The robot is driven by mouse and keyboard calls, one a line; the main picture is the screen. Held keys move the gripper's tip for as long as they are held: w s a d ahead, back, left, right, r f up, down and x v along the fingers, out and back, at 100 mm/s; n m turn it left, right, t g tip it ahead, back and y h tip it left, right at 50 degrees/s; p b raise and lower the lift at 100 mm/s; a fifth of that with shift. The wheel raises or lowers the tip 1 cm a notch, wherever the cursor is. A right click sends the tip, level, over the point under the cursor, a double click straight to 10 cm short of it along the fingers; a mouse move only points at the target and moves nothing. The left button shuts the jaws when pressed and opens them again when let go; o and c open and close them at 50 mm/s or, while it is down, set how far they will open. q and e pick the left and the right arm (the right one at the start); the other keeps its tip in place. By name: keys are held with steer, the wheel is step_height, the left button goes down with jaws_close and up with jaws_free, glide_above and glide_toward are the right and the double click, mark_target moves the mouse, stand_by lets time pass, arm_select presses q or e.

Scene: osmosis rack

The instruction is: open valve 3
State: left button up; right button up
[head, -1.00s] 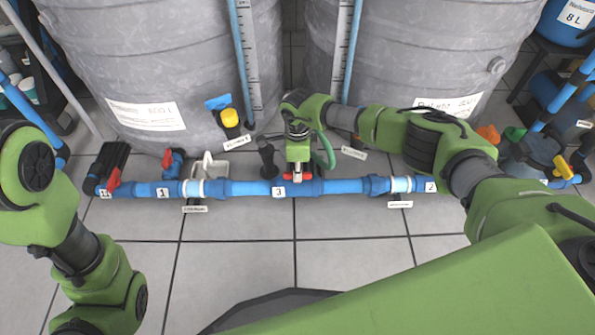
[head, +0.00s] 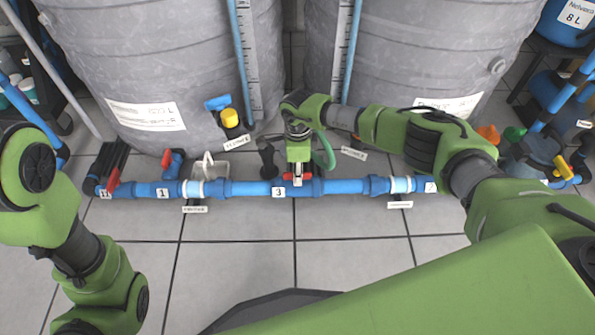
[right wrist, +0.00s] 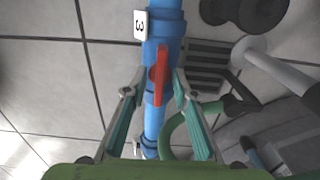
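Valve 3 has a red handle (right wrist: 160,75) on the blue pipe (head: 245,188), beside the white label "3" (head: 279,192). In the right wrist view the handle lies roughly along the pipe, slightly tilted. My right gripper (head: 298,174) is over the handle in the head view and partly hides it; red shows on both sides. In the right wrist view the two fingers of my right gripper (right wrist: 159,78) are apart, one on each side of the handle and pipe. Contact with the handle cannot be made out. My left arm is at the left; its gripper is out of view.
Two large grey tanks (head: 160,60) stand behind the pipe. Other red-handled valves, one at the pipe's left end (head: 113,180) and one near label 1 (head: 168,158), are to the left. A green hose (head: 326,155) curves close to my right gripper. The tiled floor in front is clear.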

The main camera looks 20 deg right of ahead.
step_height(320, 180, up, 12)
stand_by(0.5)
steer(key=shift+s+f, duration=0.1)
